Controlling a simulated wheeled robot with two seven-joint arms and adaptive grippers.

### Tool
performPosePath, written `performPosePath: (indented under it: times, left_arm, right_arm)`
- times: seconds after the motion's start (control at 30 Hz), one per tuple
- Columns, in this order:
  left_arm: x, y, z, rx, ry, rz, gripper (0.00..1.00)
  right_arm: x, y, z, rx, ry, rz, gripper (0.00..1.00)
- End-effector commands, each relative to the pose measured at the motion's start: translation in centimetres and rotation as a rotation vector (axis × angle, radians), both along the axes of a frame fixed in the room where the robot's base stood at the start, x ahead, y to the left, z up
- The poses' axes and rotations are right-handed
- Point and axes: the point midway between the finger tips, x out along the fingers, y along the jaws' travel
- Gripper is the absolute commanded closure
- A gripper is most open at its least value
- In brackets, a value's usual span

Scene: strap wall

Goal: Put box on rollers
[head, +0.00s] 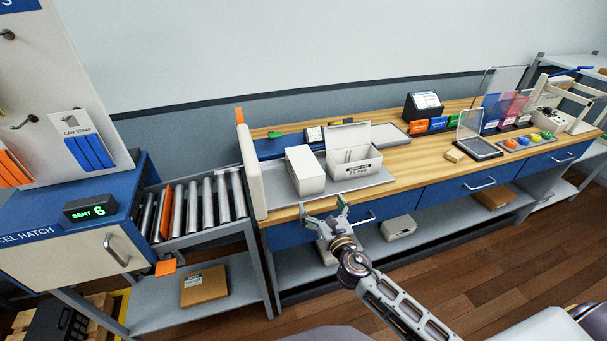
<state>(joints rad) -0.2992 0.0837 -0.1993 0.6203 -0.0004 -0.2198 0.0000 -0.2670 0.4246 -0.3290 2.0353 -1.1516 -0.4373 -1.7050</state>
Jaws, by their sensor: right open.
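A closed-looking white box (304,171) stands on a grey plate (370,184) at the left part of the wooden bench. Right beside it stands a second white box (352,160) with its lid raised and a label on its front. The rollers (207,198) lie to the left of the bench, beyond a pale upright panel. My right gripper (323,208) is open and empty, in front of the bench's front edge and below the boxes in the picture. It appears apart from both boxes. My left gripper is out of view.
A cream panel (249,167) stands between bench and rollers. A blue parcel hatch (80,225) with a "SENT 6" display (91,210) is at the rollers' left end. An orange bar (166,214) lies among the rollers. A clear-lidded tray (478,147) stands farther right.

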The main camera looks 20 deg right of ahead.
Motion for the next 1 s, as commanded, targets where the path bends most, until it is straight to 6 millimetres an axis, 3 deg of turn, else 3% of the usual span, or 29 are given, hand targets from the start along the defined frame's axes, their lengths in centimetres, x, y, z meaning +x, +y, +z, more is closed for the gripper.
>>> performPosePath:
  times: [0.37, 1.0]
  left_arm:
    - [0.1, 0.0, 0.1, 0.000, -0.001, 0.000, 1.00]
    - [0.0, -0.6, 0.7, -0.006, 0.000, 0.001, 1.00]
  right_arm:
    - [0.5, 0.1, 0.1, -0.001, -0.002, 0.003, 0.00]
    - [5.4, 0.2, 0.1, -0.002, -0.003, 0.003, 0.00]
